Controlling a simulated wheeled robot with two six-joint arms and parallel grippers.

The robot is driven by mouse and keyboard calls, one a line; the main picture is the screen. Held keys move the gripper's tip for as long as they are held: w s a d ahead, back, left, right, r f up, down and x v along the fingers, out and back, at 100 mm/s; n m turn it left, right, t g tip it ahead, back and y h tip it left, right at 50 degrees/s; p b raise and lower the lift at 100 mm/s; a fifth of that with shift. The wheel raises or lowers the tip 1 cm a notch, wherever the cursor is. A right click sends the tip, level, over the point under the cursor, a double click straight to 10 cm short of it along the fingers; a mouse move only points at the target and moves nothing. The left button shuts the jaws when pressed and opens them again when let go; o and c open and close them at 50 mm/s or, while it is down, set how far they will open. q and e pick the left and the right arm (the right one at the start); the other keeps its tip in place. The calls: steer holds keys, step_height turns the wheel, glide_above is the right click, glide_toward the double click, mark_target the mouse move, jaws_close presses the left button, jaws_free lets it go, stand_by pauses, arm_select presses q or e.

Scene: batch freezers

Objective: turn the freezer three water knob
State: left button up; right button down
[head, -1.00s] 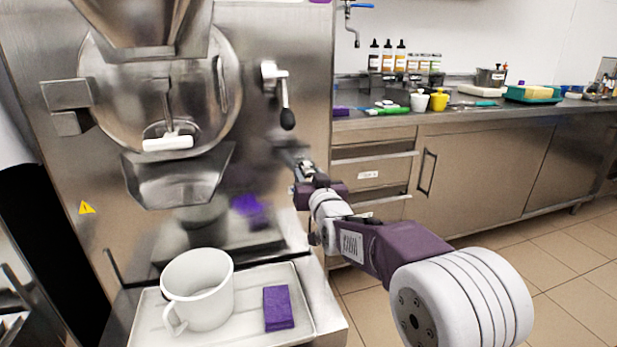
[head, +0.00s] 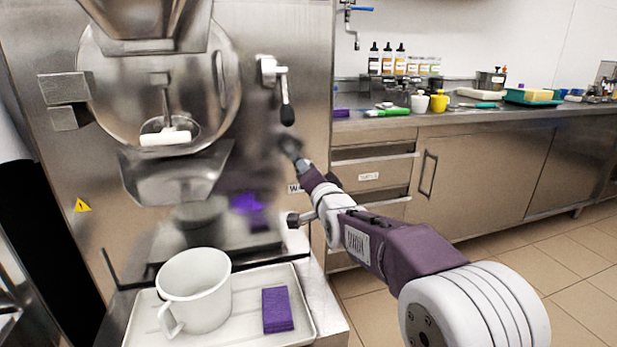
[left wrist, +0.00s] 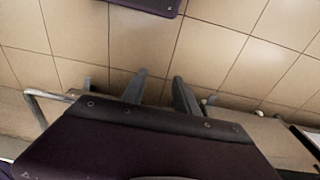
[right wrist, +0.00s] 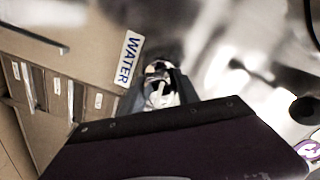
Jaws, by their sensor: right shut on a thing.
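The freezer (head: 278,30) stands at the left in the head view, with a steel front. My right gripper (head: 290,146) reaches its right side, below the black-tipped lever. In the right wrist view, my right gripper (right wrist: 158,88) is shut on a small shiny knob (right wrist: 158,92) beside a white label (right wrist: 129,58) reading WATER. The fingers hide part of the knob, and its turn angle cannot be told. My left gripper (left wrist: 158,88) shows only in the left wrist view, its fingers apart and empty over the floor.
The black-tipped lever (head: 287,113) hangs just above my right gripper. A white mug (head: 196,292) and a purple sponge (head: 277,310) sit on a tray (head: 240,338) below. A counter (head: 460,118) with bottles and cups runs along the right. The floor before it is clear.

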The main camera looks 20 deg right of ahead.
steer(key=shift+f+m, duration=0.1)
steer(key=shift+m, duration=0.7)
steer(key=c, duration=0.9)
jaws_free()
steer(key=shift+s, duration=0.1)
